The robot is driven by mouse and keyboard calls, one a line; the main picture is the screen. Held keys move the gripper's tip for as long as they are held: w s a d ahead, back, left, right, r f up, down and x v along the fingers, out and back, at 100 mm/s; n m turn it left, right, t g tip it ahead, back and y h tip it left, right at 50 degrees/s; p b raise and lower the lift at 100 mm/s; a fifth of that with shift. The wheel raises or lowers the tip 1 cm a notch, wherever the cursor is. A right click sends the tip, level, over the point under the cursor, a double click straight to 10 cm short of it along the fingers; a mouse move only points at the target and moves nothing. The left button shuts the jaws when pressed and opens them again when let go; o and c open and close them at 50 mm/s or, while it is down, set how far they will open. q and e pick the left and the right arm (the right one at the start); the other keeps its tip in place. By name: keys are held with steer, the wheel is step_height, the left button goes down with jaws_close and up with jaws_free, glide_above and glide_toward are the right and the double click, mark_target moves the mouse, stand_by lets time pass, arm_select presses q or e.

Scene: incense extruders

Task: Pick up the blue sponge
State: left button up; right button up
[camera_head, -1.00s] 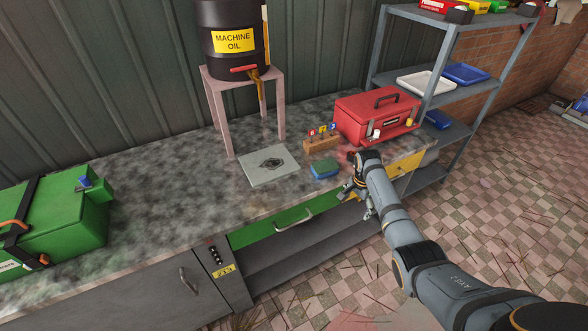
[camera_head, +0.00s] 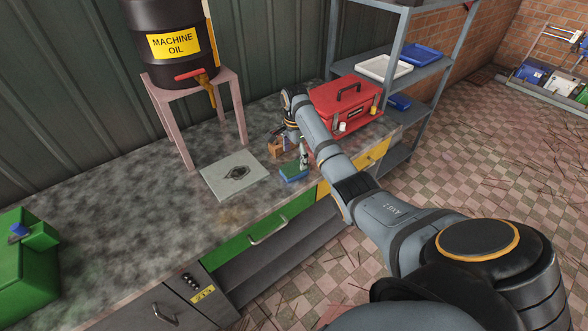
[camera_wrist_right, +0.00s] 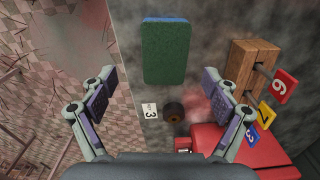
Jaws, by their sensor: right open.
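The blue sponge (camera_head: 293,173), blue below with a green top face, lies on the grey worktop near its front edge. In the right wrist view the sponge (camera_wrist_right: 168,54) lies ahead of the fingers, green face toward the camera and a blue strip at its far edge. My right gripper (camera_head: 293,150) is over the worktop by the sponge, fingers pointing down, partly hidden by its own arm. In the wrist view its fingers (camera_wrist_right: 158,76) are spread wide with nothing held between them. My left gripper is not in view.
A wooden block (camera_wrist_right: 250,68) with numbered tags stands right of the sponge in the wrist view. The red toolbox (camera_head: 338,98) is close to my right arm. A grey plate (camera_head: 234,176) lies left of the sponge. An oil barrel (camera_head: 168,44) stands on a pink stand behind.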

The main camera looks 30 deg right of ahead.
mark_target(294, 167)
steer(key=shift+w+f, duration=0.25)
steer(key=shift+f, duration=0.2)
steer(key=shift+w+f, duration=0.2)
steer(key=shift+s+d+f+p, duration=0.1)
steer(key=shift+f+p, duration=0.4)
steer(key=shift+f, duration=0.45)
step_height(294, 167, down, 2)
steer(key=shift+f, duration=0.5)
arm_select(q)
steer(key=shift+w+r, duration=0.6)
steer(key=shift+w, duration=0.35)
arm_select(e)
steer(key=c, duration=0.8)
